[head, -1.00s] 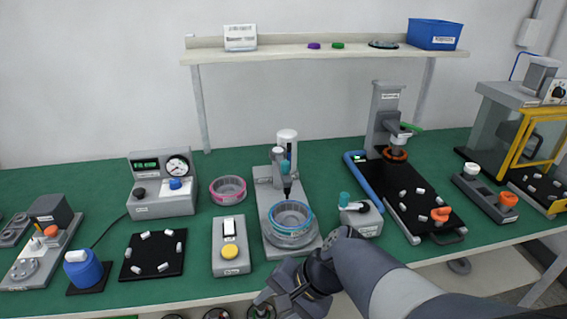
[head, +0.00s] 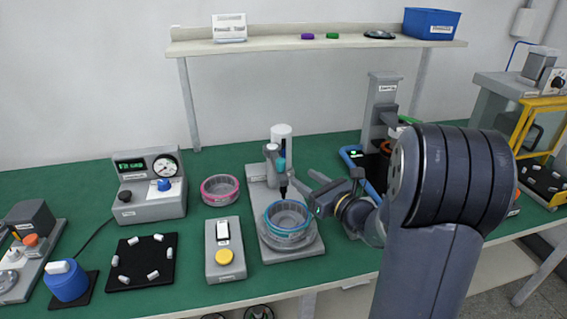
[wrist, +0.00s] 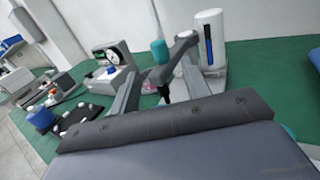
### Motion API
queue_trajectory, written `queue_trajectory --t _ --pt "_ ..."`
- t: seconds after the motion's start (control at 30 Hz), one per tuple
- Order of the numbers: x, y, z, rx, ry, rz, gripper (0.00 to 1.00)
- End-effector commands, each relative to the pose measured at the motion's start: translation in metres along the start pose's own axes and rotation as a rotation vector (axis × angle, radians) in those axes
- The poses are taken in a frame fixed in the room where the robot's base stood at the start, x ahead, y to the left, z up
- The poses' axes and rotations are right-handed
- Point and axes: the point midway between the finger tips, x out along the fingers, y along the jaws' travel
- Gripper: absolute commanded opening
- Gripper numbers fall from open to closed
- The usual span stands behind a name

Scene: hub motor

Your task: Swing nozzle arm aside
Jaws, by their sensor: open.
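My gripper (head: 313,184) is open just right of the nozzle, above the station's right side, fingers pointing left. In the wrist view, the nozzle arm (wrist: 176,55) and teal knob (wrist: 158,50) appear ahead, between the two spread fingers of my gripper (wrist: 156,78). I cannot tell if either finger touches the arm. The dish is mostly hidden in the wrist view.
A white cylinder (head: 281,140) stands behind the nozzle arm. A pink-rimmed dish (head: 220,189) and a yellow-button box (head: 225,252) are to the left. The press stand (head: 381,105) is behind my arm. A shelf (head: 300,42) runs above the bench.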

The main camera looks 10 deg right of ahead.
Motion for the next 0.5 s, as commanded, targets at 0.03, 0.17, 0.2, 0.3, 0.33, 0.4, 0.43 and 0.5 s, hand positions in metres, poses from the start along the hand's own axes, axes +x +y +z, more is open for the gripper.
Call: queue_trajectory --t 0.03,0.17,0.2,0.3,0.33,0.4,0.43,0.5 --pt "0.005 0.000 0.001 0.002 -0.002 0.000 0.45" --pt "0.024 0.002 0.001 0.001 0.000 0.004 0.45" --pt "0.031 0.002 0.001 0.001 0.000 0.005 0.45" --pt "0.051 0.002 0.001 -0.001 0.000 0.006 0.45" --pt "0.057 0.002 0.001 0.000 0.001 0.006 0.45" --pt "0.070 0.002 0.001 -0.001 0.001 0.005 0.45" --pt "0.075 0.002 0.001 -0.001 0.001 0.005 0.45" --pt "0.086 0.002 0.001 -0.001 0.000 0.004 0.45"
